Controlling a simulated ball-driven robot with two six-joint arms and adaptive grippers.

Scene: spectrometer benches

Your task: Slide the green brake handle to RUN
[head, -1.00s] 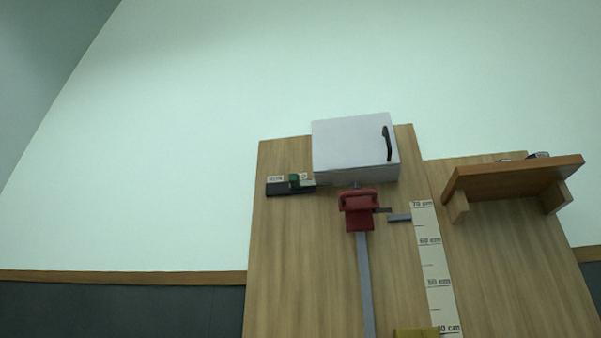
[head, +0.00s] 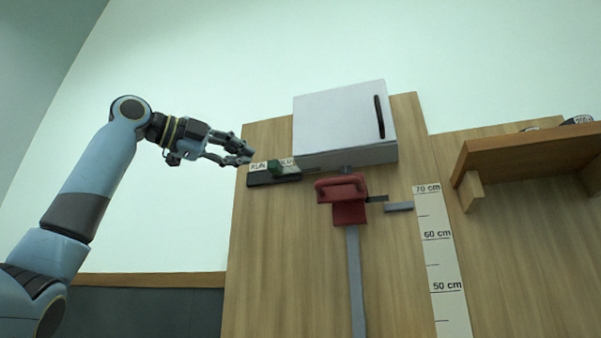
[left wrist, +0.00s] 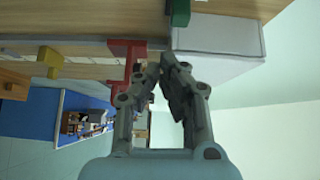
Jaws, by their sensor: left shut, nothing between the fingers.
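My left gripper (head: 247,155) is shut and empty, just left of and above the RUN end. It appears apart from the handle. In the left wrist view, a green block that looks like the handle (left wrist: 180,12) is at the top edge, beyond my fingers (left wrist: 166,62). My right gripper is not in view.
A white box (head: 345,125) with a black handle stands right of the track. A red clamp-like part (head: 345,195) on a grey rail is below it. A scale strip (head: 440,250) and wooden shelf (head: 530,155) are further right. Bare wall lies left.

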